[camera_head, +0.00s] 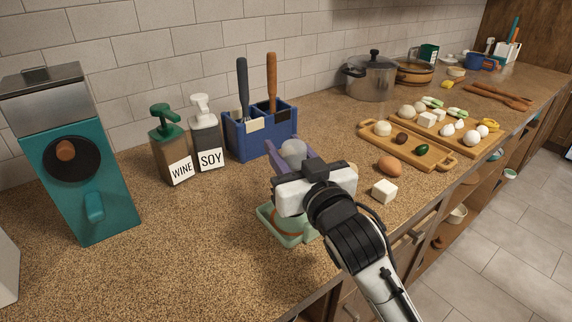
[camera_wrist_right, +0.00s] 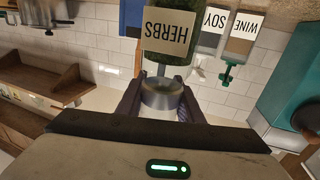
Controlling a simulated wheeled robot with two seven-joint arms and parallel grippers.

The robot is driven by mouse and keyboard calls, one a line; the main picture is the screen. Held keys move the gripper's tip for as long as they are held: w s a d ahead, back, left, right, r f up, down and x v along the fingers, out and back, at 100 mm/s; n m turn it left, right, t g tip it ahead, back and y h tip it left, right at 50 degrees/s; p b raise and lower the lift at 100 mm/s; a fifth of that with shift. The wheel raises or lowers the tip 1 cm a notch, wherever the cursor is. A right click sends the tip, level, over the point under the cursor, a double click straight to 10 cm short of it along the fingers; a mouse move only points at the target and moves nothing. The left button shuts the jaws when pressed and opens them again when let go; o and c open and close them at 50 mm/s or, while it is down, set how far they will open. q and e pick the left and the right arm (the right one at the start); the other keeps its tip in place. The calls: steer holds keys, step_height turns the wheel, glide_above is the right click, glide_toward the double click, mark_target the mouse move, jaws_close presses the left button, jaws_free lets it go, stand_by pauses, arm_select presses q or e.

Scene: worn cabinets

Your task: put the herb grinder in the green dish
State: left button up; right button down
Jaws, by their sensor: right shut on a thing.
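The herb grinder has a silver metal part (camera_wrist_right: 162,97) and a green body with a cream label reading HERBS (camera_wrist_right: 167,32), upside down in the right wrist view. In the head view only its grey rounded end (camera_head: 293,150) shows; my gripper hides the rest. My right gripper (camera_head: 290,157) is shut on the grinder, with its purple fingers on both sides of the metal part. The green dish (camera_head: 283,226) is on the counter below and in front of my right gripper, partly hidden by it. My left gripper is in neither view.
A blue caddy (camera_head: 259,135) with two handled tools stands behind my gripper. SOY (camera_head: 207,135) and WINE (camera_head: 172,145) pump bottles and a teal machine (camera_head: 80,155) are to the left. A white cube (camera_head: 384,190), a brown egg (camera_head: 389,165) and loaded wooden boards are right. The front-left counter is clear.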

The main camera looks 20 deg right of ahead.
steer(key=shift+f, duration=1.35)
steer(key=c, duration=1.2)
jaws_free()
steer(key=shift+f, duration=0.2)
steer(key=shift+r, duration=0.15)
steer(key=s, duration=0.4)
steer(key=s+b, duration=0.1)
steer(key=s, duration=0.3)
steer(key=s+d, duration=0.1)
steer(key=s, duration=0.3)
